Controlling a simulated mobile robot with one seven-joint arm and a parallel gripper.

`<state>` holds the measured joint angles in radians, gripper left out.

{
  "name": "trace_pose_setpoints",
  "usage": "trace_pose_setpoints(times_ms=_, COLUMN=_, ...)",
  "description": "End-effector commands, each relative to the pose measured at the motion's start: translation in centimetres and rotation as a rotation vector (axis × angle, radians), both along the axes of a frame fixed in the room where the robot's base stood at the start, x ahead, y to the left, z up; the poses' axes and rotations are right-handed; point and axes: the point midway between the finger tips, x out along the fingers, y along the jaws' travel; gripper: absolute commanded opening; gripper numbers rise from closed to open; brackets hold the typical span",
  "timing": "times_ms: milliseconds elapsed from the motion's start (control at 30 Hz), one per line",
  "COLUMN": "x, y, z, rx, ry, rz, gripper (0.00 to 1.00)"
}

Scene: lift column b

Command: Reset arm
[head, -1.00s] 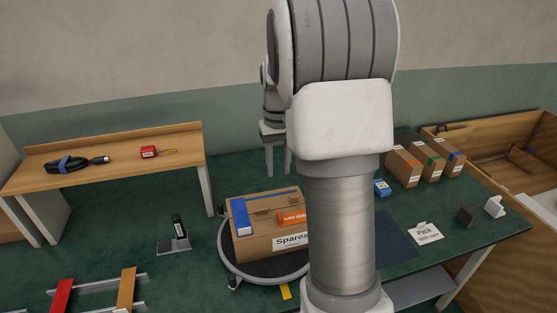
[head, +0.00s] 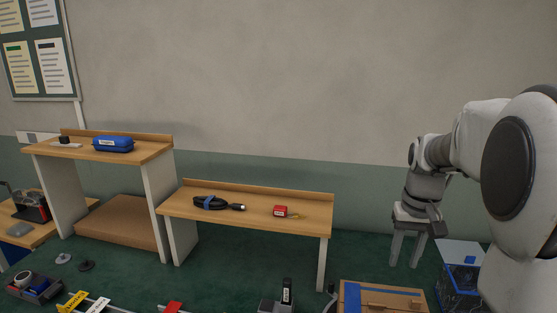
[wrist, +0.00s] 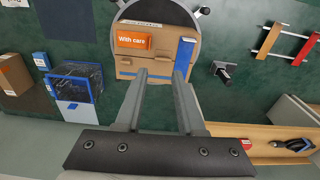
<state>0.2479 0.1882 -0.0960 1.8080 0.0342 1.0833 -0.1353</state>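My gripper (head: 405,262) hangs at the right of the head view with its two fingers pointing down. It also shows in the wrist view (wrist: 160,76), where the fingers stand apart with nothing between them. It is open and empty. Below it is a cardboard box (wrist: 153,62) on a round platform, with an orange "With care" item (wrist: 132,40) and a blue item (wrist: 186,53) on top. The fingers look clear of the box. In the head view only the top of that box (head: 408,300) shows at the bottom edge.
A taller bench (head: 75,147) with a blue case (head: 113,144) stands left. A dark blue see-through crate (wrist: 77,82) stands beside the box. Air around my gripper looks clear.

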Motion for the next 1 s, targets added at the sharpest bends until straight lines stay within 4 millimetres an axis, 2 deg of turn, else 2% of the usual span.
trace_pose_setpoints(times_ms=33, x=-0.9, y=1.2, z=1.1, rx=-0.004, ry=-0.027, rz=0.014, gripper=0.38)
trace_pose_setpoints(times_ms=200, x=-3.9, y=4.4, z=3.6, rx=-0.015, ry=-0.1, rz=0.051, gripper=0.38)
trace_pose_setpoints(times_ms=433, x=-8.4, y=8.3, z=5.6, rx=-0.027, ry=-0.2, rz=0.103, gripper=0.38)
trace_pose_setpoints(times_ms=600, x=-12.0, y=10.6, z=6.1, rx=-0.036, ry=-0.274, rz=0.142, gripper=0.38)
trace_pose_setpoints(times_ms=800, x=-15.9, y=12.7, z=5.8, rx=-0.045, ry=-0.357, rz=0.184, gripper=0.38)
trace_pose_setpoints(times_ms=1000, x=-18.3, y=13.8, z=5.1, rx=-0.051, ry=-0.412, rz=0.211, gripper=0.38)
